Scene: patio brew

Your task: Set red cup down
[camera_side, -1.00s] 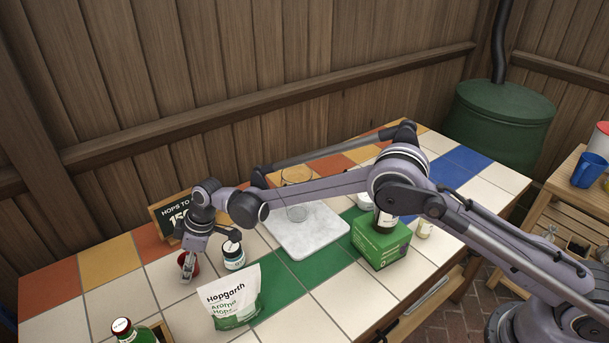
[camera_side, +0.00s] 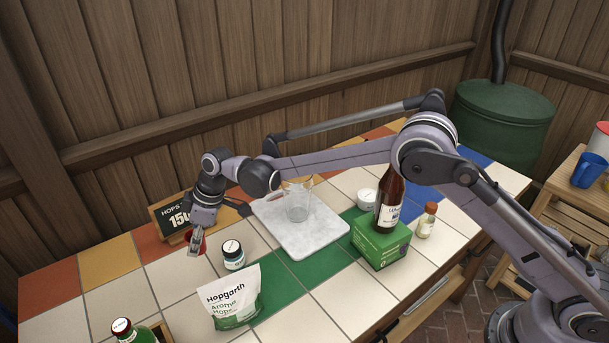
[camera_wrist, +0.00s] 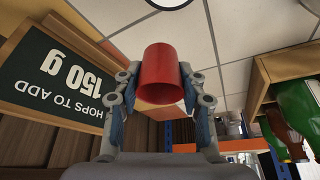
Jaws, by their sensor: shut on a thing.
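The red cup (camera_wrist: 158,72) is between the two fingers of my gripper (camera_wrist: 160,100) in the wrist view, with its open end facing the camera. In the side view my gripper (camera_side: 195,243) is at the left part of the tiled table, in front of the sign. Only a little of the red cup (camera_side: 204,238) shows there, mostly hidden by the fingers. My gripper is shut on the cup. I cannot tell whether the cup's base touches the tiles.
The sign (camera_side: 171,217) stands close behind my gripper. A small dark jar (camera_side: 233,255) and a hop bag (camera_side: 232,298) stand to the right and front. A glass jug (camera_side: 297,203) is on the white board (camera_side: 310,240). Tiles at left (camera_side: 110,290) are bare.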

